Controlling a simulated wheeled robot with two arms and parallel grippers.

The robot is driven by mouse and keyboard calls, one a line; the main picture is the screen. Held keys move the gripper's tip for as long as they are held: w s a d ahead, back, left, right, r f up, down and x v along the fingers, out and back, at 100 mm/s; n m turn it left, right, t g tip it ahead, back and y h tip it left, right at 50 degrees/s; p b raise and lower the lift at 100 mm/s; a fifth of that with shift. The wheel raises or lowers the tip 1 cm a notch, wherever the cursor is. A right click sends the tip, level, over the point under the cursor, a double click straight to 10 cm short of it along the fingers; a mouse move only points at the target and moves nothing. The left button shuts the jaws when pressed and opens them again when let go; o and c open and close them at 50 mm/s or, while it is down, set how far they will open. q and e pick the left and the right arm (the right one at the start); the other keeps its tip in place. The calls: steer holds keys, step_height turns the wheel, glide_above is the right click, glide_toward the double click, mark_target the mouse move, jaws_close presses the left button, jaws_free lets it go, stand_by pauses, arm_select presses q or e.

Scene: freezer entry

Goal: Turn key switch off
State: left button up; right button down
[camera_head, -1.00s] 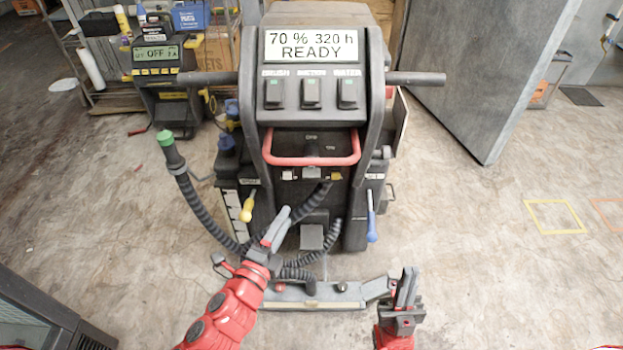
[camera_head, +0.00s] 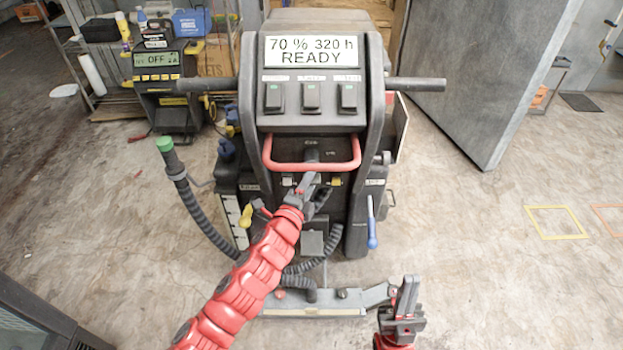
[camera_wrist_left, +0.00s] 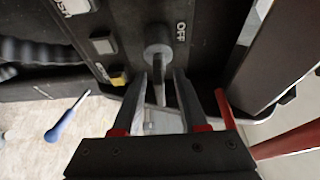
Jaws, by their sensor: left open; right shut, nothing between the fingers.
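The key switch (camera_wrist_left: 157,45) is a grey round knob with a flat tab, on the dark panel beside an "OFF" label (camera_wrist_left: 181,32) in the left wrist view. In the head view the switch (camera_head: 312,155) sits behind the red handle bar, partly hidden. My left gripper (camera_wrist_left: 160,82) is open in front of it, with the tab between its fingertips. I cannot tell whether either finger touches the tab. My left gripper (camera_head: 311,180) reaches just below the bar in the head view. My right gripper (camera_head: 409,280) is shut and empty, low at right, away from the machine.
The red handle bar (camera_head: 283,167) crosses close to my left gripper. The machine's display (camera_head: 311,48) reads "70 % 320 h READY". The floor at right is open.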

arm_select(q)
steer(key=shift+c, duration=0.3)
jaws_close()
